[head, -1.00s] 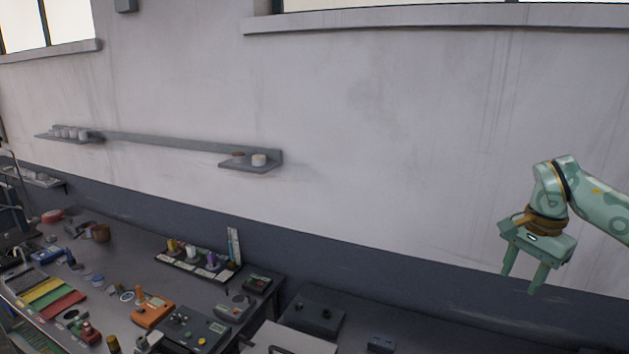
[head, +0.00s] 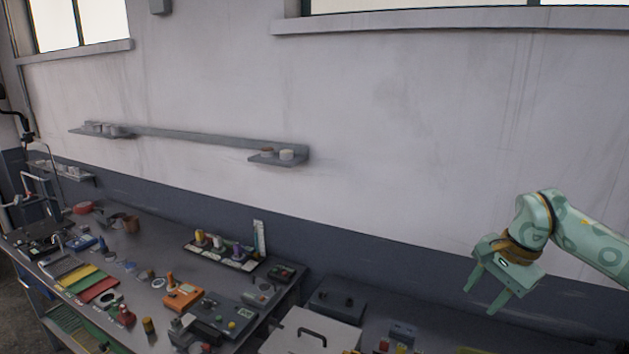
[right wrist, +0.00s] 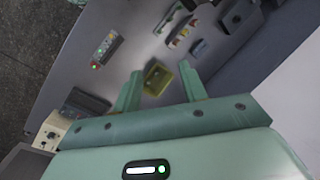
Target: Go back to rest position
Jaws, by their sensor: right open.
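My right gripper (head: 482,294) is raised at the right of the head view, in front of the wall and above the level of the benches. Its two fingers are spread apart with nothing between them. The right wrist view also shows the open fingers (right wrist: 160,88) pointing toward a grey bench top, with a small yellowish object (right wrist: 157,78) far below between them. My left gripper does not show in the head view.
A grey bench (head: 140,265) at the left holds many small tools and coloured parts. A light box with a dark handle (head: 311,333) stands at the bottom middle. A wall shelf (head: 278,159) carries small round items. The air around my right gripper is clear.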

